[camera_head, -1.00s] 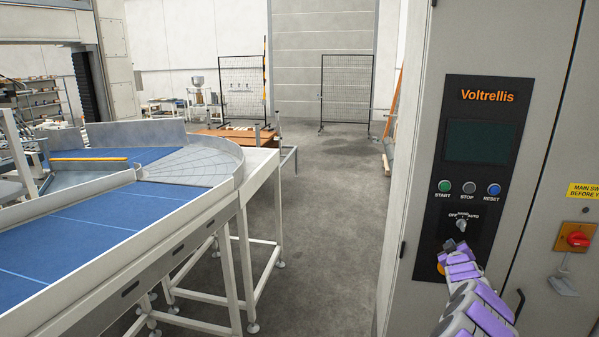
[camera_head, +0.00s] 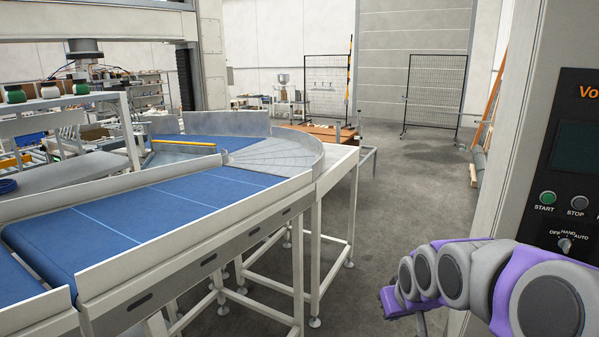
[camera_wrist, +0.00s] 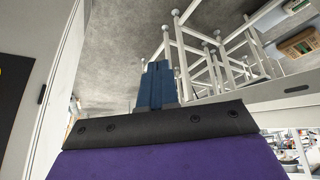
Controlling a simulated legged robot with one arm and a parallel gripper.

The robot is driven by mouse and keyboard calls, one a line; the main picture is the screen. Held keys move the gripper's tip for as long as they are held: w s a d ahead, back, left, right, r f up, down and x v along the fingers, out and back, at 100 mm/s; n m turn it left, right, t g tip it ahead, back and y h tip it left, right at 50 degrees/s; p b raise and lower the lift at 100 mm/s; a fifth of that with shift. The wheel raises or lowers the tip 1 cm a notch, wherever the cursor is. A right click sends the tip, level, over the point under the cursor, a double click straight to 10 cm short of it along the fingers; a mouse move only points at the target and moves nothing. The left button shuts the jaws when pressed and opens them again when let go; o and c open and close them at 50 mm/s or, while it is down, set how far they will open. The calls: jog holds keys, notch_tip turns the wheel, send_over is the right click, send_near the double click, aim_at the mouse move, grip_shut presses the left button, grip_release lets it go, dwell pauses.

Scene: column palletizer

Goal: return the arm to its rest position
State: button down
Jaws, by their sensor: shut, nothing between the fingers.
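My arm, purple and grey, reaches in from the lower right of the head view, in front of the lower part of the grey cabinet. In the wrist view my gripper (camera_wrist: 156,68) shows as two blue fingers close together, with nothing between them. The fingers are clear of any surface, with the grey floor and white conveyor legs behind them. In the head view the gripper's fingertips are not clearly visible.
The cabinet's control panel (camera_head: 577,165) has a green START button (camera_head: 547,198), a STOP button and a selector switch (camera_head: 565,246). A blue-belted conveyor (camera_head: 150,215) fills the left. Open floor (camera_head: 415,190) lies between them.

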jog(key=s+a+f+g, duration=0.2)
jog(key=s, duration=0.9)
jog(key=s+a+f+m+g+b, duration=0.1)
jog(key=s+a+g, duration=0.2)
jog(key=s, duration=0.8)
jog(key=s+a+f+g, duration=0.2)
jog(key=s, duration=0.9)
jog(key=shift+s+a+f+m, duration=0.15)
jog(key=shift+a+f+m, duration=0.15)
jog(key=shift+f+m, duration=0.1)
